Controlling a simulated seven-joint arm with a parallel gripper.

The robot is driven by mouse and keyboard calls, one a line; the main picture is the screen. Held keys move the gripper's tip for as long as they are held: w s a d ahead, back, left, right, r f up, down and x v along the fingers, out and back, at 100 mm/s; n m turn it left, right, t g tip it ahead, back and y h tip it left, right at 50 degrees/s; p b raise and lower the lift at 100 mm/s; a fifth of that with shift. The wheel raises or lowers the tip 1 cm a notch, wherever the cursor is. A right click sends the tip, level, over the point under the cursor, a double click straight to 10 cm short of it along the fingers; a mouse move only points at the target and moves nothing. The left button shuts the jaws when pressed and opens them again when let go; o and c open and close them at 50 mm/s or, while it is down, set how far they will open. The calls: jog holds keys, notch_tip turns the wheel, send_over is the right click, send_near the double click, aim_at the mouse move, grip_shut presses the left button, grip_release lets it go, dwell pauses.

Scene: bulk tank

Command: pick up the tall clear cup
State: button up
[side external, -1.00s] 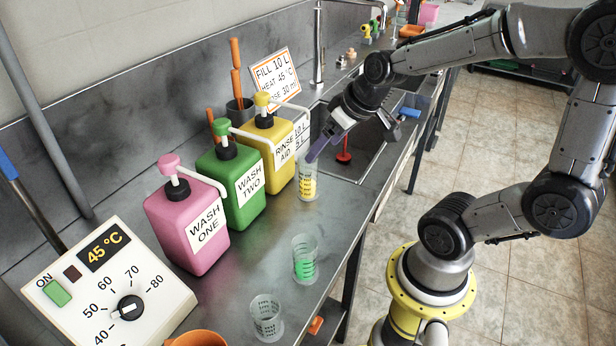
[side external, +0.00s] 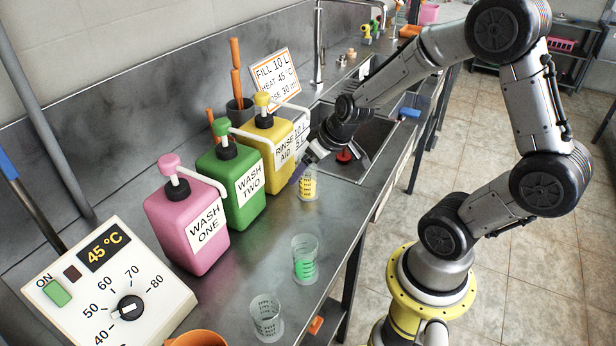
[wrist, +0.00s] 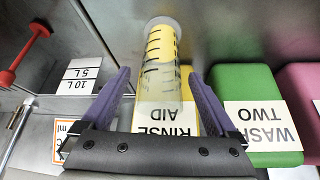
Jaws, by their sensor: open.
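A tall clear cup with black marks and yellow in its lower part (side external: 309,186) stands upright on the steel counter, in front of the yellow rinse aid jug. In the wrist view the cup (wrist: 160,62) lies between the two purple fingers. My gripper (side external: 299,171) is tilted down at the cup's upper part, and the arm hides its rim in the side view. In the wrist view my gripper (wrist: 157,76) is open, with a gap visible on either side of the cup.
A cup with green liquid (side external: 305,261) and an empty clear cup (side external: 266,319) stand nearer the camera. Yellow (side external: 270,140), green (side external: 229,190) and pink (side external: 186,226) pump jugs line the counter's back. A sink (side external: 350,150) lies beyond the cup.

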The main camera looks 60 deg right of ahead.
grip_shut()
dwell(0.4)
jog(key=shift+r, duration=0.2)
jog(key=shift+r, duration=1.1)
jog(key=s+a+r, duration=0.4)
jog(key=s+r, duration=0.6)
jog(key=s, duration=0.3)
jog(key=shift+r, duration=0.2)
